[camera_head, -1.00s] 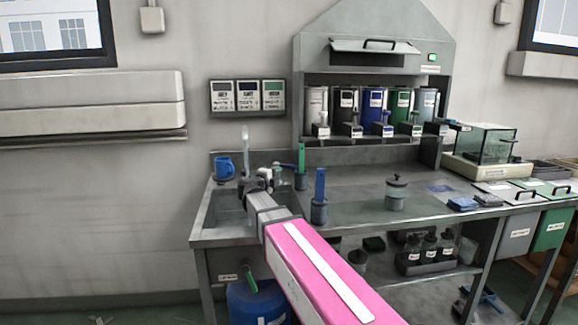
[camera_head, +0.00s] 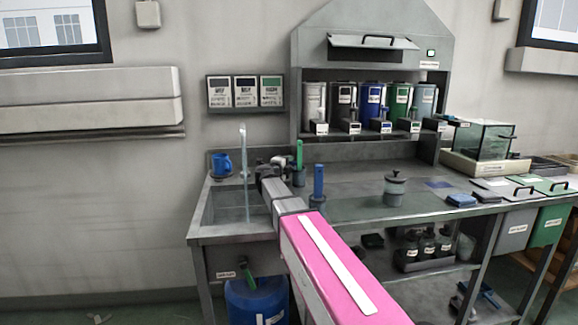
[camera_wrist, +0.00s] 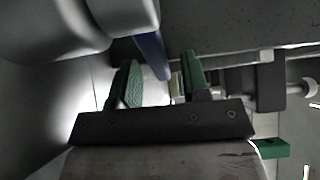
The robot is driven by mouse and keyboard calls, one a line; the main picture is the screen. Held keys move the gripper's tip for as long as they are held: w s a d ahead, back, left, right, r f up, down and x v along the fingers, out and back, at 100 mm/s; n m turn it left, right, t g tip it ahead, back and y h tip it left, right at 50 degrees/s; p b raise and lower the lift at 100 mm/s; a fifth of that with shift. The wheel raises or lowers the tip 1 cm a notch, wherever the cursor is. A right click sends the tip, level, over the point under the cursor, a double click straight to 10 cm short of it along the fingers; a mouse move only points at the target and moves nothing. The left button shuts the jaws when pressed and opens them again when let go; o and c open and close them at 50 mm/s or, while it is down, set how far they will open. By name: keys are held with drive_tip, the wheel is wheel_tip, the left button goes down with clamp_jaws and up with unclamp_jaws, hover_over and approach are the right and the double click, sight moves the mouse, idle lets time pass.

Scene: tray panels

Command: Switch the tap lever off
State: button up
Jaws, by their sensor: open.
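The tap (camera_head: 243,140) stands at the back of the sink as a pale upright spout. A thin stream of water (camera_head: 247,195) shows below it in the head view. My gripper (camera_head: 279,161) is at the right back of the sink, right of the spout. In the wrist view my gripper (camera_wrist: 160,82) is open, with its two green-padded fingers apart. A blue bar (camera_wrist: 152,55), which looks like the tap lever, lies between and just beyond the fingers. I cannot tell if they touch it. In the head view my arm hides the lever.
A green-handled item (camera_head: 299,155) and a blue-handled item (camera_head: 318,182) stand in holders close to the right of my arm. A lidded grey pot (camera_head: 395,189) is farther right. The bench between is mostly clear.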

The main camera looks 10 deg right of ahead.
clamp_jaws()
drive_tip(key=shift+h, duration=0.3)
drive_tip(key=m+g+h, duration=0.1)
drive_tip(key=s+a+m+g+h, duration=0.1)
drive_tip(key=g, duration=0.1)
drive_tip(key=m+g+h, duration=0.1)
drive_tip(key=shift+s+a+m+g, duration=0.15)
drive_tip(key=shift+a+m+g, duration=0.15)
drive_tip(key=shift+a+m, duration=0.1)
drive_tip(key=shift+s+a+m+g+h, duration=0.1)
drive_tip(key=shift+s+m+g+h, duration=0.35)
drive_tip(key=shift+g, duration=0.25)
drive_tip(key=shift+w, duration=0.1)
unclamp_jaws()
